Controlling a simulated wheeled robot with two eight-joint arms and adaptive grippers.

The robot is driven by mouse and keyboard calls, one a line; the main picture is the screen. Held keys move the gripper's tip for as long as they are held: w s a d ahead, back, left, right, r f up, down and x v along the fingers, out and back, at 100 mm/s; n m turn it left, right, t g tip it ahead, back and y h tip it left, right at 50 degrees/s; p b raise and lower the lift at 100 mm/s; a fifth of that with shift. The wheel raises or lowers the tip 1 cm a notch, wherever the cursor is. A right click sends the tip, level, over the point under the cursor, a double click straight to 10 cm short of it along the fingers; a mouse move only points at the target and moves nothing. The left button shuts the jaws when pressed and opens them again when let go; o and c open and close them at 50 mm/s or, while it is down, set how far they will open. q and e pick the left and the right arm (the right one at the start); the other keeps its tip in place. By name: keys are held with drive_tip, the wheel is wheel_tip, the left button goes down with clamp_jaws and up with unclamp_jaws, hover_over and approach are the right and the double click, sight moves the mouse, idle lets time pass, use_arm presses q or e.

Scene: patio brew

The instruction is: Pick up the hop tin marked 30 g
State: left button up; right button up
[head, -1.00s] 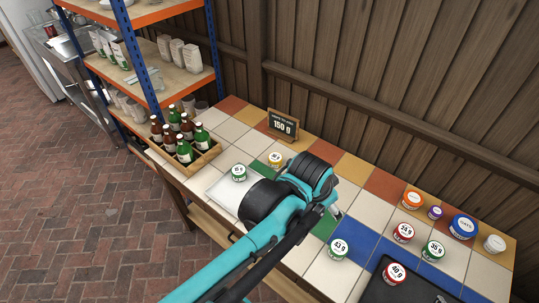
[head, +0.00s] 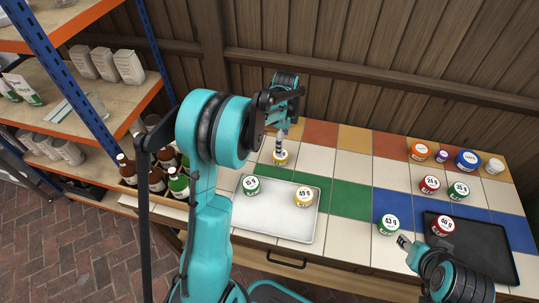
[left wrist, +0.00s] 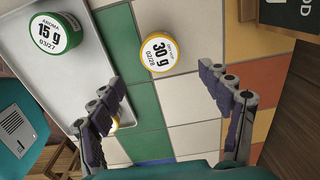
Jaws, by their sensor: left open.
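The hop tin marked 30 g is yellow-rimmed with a white lid. It shows upright in the left wrist view (left wrist: 160,53), beyond my fingertips, and in the head view (head: 280,158) on the tiles behind the pale tray (head: 272,228). My left gripper (head: 281,136) points down just above it, apart from it; in the left wrist view its fingers (left wrist: 158,78) are spread and empty. My right gripper (head: 405,242) is at lower right beside the green 43 g tin (head: 388,225); its jaws are too small to read.
On the pale tray stand a green 15 g tin (head: 250,186) and a yellow tin (head: 304,197). Several tins stand at the right, including a red one (head: 444,225) on the black tray (head: 505,255). A bottle crate (head: 130,182) and shelf stand left. A wooden wall is behind.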

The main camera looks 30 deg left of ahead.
sight(280, 158)
use_arm(q)
drive_tip(key=shift+w+a+f, duration=0.1)
drive_tip(key=shift+a+f, duration=0.2)
drive_tip(key=shift+f, duration=0.05)
drive_tip(key=shift+a+f, duration=0.1)
drive_tip(key=shift+f, duration=0.25)
wheel_tip(280, 158, down, 3)
drive_tip(key=shift+r+b, duration=0.2)
drive_tip(key=shift+b, duration=0.55)
wheel_tip(280, 158, down, 5)
drive_tip(key=shift+r+b, duration=0.15)
drive_tip(key=shift+b, duration=1.1)
drive_tip(key=shift+r, duration=0.1)
drive_tip(key=shift+c, duration=0.5)
drive_tip(key=c, duration=1.1)
